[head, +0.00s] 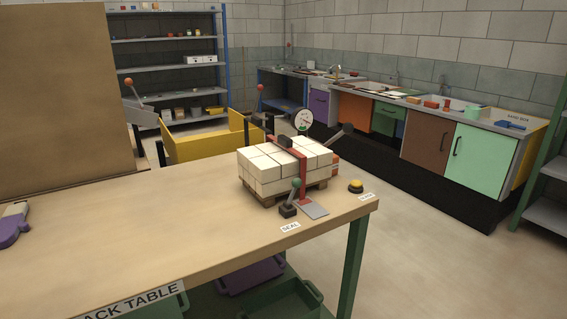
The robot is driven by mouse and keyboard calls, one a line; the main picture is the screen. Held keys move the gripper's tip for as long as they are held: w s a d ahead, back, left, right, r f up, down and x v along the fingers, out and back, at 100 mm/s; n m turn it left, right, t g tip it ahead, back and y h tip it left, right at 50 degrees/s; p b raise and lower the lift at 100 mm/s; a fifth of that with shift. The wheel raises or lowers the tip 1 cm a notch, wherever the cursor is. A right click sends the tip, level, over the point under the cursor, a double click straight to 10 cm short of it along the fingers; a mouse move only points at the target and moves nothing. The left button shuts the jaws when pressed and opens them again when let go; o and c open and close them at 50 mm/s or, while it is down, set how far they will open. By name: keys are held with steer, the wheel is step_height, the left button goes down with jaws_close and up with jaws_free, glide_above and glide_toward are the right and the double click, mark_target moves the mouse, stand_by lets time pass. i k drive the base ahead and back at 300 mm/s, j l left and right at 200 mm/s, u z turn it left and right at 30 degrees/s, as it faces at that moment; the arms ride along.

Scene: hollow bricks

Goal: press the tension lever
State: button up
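On the pack table (150,235), a stack of cream hollow bricks (265,172) sits on a small wooden pallet (270,198). A red strap frame (304,175) crosses the stack, with a round white dial gauge (303,120) above it. A dark lever-like arm (340,131) slants up to the right beside the gauge. A green-knobbed lever (296,187) stands on a black base in front of the stack, near a SEAL label (290,226). No readable label marks which lever is the tension lever. My gripper is not in view.
A yellow button (356,186) and a small label (366,196) sit near the table's right end. A grey plate (313,210) lies beside the green-knobbed lever. A purple-and-grey tool (14,224) lies at the left edge. The table's middle is clear. A brown panel (65,100) stands behind left.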

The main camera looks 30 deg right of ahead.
mark_target(348, 128)
steer(key=z, duration=1.25)
